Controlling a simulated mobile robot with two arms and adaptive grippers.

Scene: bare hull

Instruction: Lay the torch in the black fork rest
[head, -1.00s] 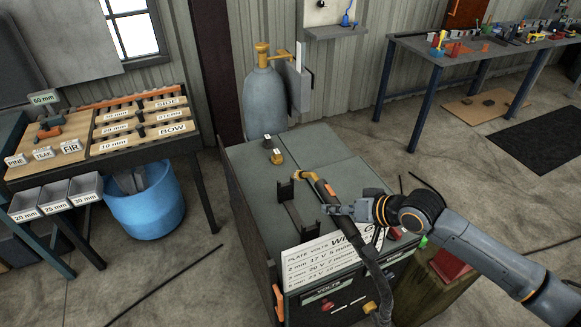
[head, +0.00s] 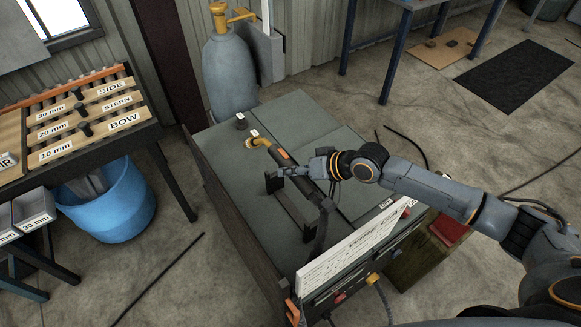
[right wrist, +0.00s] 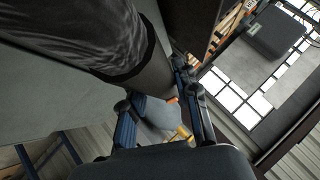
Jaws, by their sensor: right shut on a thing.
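The torch (head: 283,155), a dark handle with an orange band and a brass neck, is over the welding machine's top in the head view, its neck pointing at the back left. The black fork rest (head: 273,182) stands just in front and left of it, with dark uprights and a long bar. My right gripper (head: 290,172) is shut on the torch. In the right wrist view the dark torch handle (right wrist: 155,75) runs between the fingers. Whether the torch touches the rest cannot be told. My left gripper is out of view.
The welding machine (head: 220,165) carries a white label board (head: 345,250) at its front and a dark knob (head: 241,122) at the back. A gas bottle (head: 230,75) stands behind. A plate rack (head: 80,115) and blue bin (head: 110,200) are left. The machine's right top is clear.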

